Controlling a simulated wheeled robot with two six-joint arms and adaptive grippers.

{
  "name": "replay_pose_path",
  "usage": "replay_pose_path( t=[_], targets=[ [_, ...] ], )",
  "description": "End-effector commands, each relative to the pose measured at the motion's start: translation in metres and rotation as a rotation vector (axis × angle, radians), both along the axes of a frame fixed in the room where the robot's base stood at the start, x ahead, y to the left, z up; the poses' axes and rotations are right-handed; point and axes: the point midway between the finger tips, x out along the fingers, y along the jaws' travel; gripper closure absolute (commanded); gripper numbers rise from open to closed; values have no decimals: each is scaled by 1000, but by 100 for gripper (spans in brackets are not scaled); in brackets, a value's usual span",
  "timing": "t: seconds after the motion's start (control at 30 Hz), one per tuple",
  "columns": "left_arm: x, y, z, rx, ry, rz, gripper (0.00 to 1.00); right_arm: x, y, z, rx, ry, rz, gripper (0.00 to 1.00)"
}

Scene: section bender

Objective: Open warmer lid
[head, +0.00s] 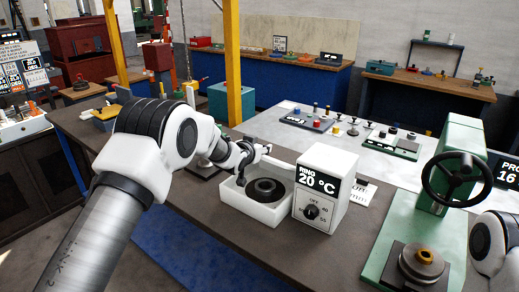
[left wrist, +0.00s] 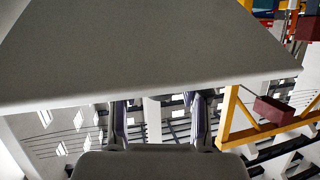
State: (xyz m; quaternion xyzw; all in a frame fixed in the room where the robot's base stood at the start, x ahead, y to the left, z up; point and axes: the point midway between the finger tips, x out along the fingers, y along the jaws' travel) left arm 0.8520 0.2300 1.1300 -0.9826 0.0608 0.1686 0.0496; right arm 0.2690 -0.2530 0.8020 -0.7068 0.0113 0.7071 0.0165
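The warmer (head: 321,187) is a white box with a "RING 20 °C" display and a dial, joined to an open-topped white tray (head: 262,211). A black ring (head: 265,190) lies in the tray. A thin pale strip (head: 281,163) at the tray's back edge may be the lid seen nearly edge-on. My left gripper (head: 250,158) is at the tray's back left, beside that strip; I cannot tell if they touch. In the left wrist view its two fingers (left wrist: 159,118) stand apart, and a large pale panel (left wrist: 140,50), probably the lid, fills the top. My right gripper is out of view.
A green press with a black handwheel (head: 455,180) stands right of the warmer. A light table (head: 385,165) with small parts lies behind. A yellow post (head: 232,60) rises behind my left arm. The brown bench (head: 290,255) is clear in front of the warmer.

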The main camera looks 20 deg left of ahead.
Motion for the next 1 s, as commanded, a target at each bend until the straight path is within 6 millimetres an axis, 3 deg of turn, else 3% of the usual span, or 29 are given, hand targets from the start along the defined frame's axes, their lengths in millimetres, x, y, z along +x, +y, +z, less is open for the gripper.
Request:
replay_pose_path(
  t=[0.43,0.8,1.0],
  targets=[
    [-10,1,2,1,6,-1,40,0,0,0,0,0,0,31],
    [-91,10,31,1,5,0,40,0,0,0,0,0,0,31],
    [-112,12,39,1,4,0,40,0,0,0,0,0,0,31]
  ],
)
